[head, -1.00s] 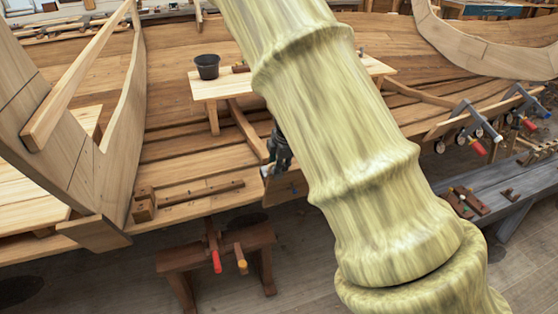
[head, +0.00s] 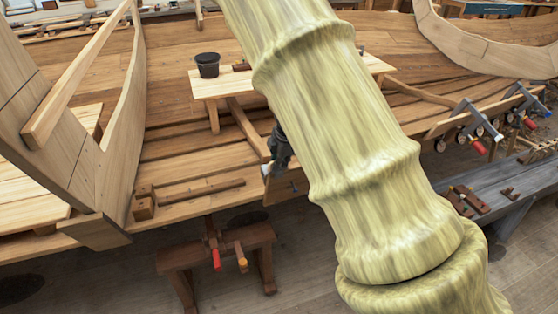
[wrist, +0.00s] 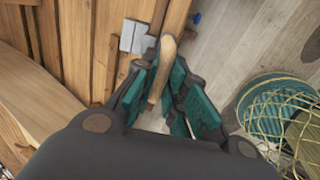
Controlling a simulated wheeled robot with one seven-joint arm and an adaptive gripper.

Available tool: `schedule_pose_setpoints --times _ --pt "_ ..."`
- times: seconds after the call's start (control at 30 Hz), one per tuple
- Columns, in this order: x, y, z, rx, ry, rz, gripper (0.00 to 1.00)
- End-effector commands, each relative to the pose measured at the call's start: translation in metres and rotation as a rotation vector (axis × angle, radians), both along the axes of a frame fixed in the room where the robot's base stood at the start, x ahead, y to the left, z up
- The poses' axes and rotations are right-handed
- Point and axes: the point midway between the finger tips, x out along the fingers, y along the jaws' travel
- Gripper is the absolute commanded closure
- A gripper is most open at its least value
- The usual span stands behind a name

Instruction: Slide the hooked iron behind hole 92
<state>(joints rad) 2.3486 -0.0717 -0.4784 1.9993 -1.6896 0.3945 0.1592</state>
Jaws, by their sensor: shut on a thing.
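My gripper (wrist: 172,100) is shut on a tan wooden handle (wrist: 163,68) with a rounded end, which lies between its teal-padded fingers in the wrist view. I take the handle to be part of the hooked iron; no hook shows clearly. Pale grey metal plates (wrist: 134,37) lie just beyond the fingertips against the hull planking (wrist: 75,45). In the head view my gripper (head: 278,150) is at the hull's lower plank edge, partly hidden by my own arm. A brown wooden piece (head: 284,190) with a small blue spot is just below it. I cannot make out hole 92.
A trestle (head: 215,250) with red- and orange-handled clamps stands below the hull. A black bucket (head: 207,66) sits on a plank bench inside the hull. More clamps (head: 470,122) grip the planking at the right.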

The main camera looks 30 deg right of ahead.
Motion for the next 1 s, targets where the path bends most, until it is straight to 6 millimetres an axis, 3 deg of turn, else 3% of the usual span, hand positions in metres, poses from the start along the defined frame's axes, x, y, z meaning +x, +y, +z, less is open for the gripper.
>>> schedule_pose_setpoints --times 1.0 --pt "-0.011 -0.052 0.0 -0.001 0.002 -0.002 1.0"
